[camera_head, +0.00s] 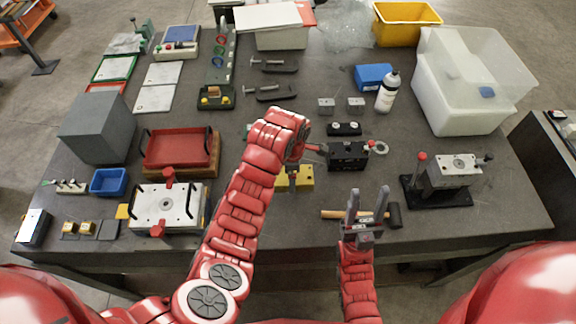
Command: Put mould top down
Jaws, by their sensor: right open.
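I cannot tell for certain which part is the mould top. A silver plate with a round centre and red knobs (160,207) sits on the table at the left front. A silver block on a black base with a red-knobbed lever (452,172) stands at the right. A black block (348,157) sits near the middle. My left arm reaches over the table, and its gripper (293,184) points down at a yellow block (305,178); its fingers are mostly hidden. My right gripper (367,212) is open and empty, with its fingers pointing up, in front of the hammer.
A hammer (394,216) lies near the front edge. A red tray (175,148), grey box (97,130), blue bin (109,182), white bottle (387,93) and clear bins (462,90) crowd the table (480,218). Some free room lies at the right front.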

